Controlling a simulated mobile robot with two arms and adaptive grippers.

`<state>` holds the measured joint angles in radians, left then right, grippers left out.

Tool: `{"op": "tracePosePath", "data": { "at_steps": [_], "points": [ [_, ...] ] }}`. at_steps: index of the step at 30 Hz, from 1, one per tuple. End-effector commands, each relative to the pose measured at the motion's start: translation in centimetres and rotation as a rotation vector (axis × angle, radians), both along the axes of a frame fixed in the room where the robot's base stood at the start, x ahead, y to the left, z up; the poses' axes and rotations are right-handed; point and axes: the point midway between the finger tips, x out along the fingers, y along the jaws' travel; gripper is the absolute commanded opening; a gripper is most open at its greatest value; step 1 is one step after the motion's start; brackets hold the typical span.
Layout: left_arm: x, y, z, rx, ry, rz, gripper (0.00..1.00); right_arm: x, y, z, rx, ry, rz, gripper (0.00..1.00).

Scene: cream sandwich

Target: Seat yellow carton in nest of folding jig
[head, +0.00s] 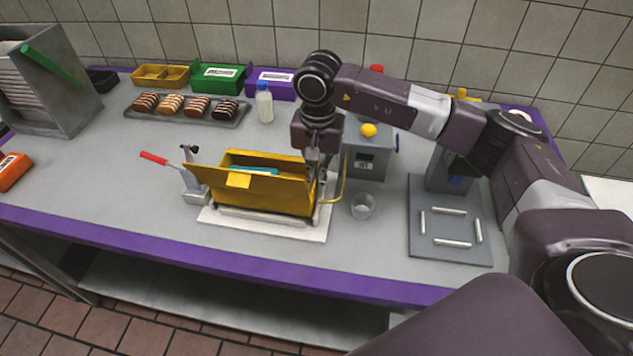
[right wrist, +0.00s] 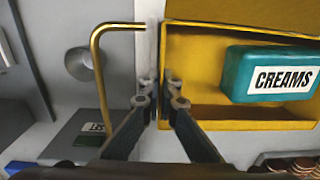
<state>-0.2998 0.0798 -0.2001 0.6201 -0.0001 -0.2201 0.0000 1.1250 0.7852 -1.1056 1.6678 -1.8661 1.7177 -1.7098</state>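The yellow carton (head: 285,196) is open at the top, with flaps spread at its left and front. It is at the folding jig, over the pale base plate (head: 222,222), with a grey bar along its front foot; I cannot tell whether its bottom lies flat in the nest. A teal CREAMS pack (right wrist: 270,74) lies inside the carton (right wrist: 190,60). My right gripper (head: 318,175) points down at the carton's right end wall. In the right wrist view, its fingertips (right wrist: 160,88) close on that wall from both sides. My left gripper is not in view.
A red-handled lever (head: 154,158) and post stand left of the carton. Cakes on a tray (head: 188,118) and a bottle (head: 264,104) stand behind.

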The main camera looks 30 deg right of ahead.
Motion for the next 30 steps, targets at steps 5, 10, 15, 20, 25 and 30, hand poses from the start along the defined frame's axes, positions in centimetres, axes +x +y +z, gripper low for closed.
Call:
{"op": "tracePosePath", "data": {
  "at_steps": [5, 10, 15, 20, 25, 30],
  "points": [
    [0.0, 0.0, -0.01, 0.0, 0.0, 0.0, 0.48, 0.03, 0.0, 0.04, 0.0, -0.001, 0.0, 0.0],
    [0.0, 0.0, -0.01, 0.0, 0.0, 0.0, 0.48, 0.03, 0.0, 0.04, 0.0, -0.001, 0.0, 0.0],
    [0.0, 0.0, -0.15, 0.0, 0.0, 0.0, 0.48, 0.04, 0.0, -0.01, 0.0, -0.001, 0.0, 0.0],
    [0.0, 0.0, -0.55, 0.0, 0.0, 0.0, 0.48, 0.04, -0.01, -0.05, 0.0, -0.002, 0.0, 0.0],
    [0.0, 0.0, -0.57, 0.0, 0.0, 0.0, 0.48, 0.01, -0.01, 0.04, 0.0, -0.001, 0.0, 0.0],
    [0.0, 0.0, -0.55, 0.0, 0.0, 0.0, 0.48, 0.01, -0.01, 0.05, 0.0, -0.001, 0.0, 0.0]
  ]
}}
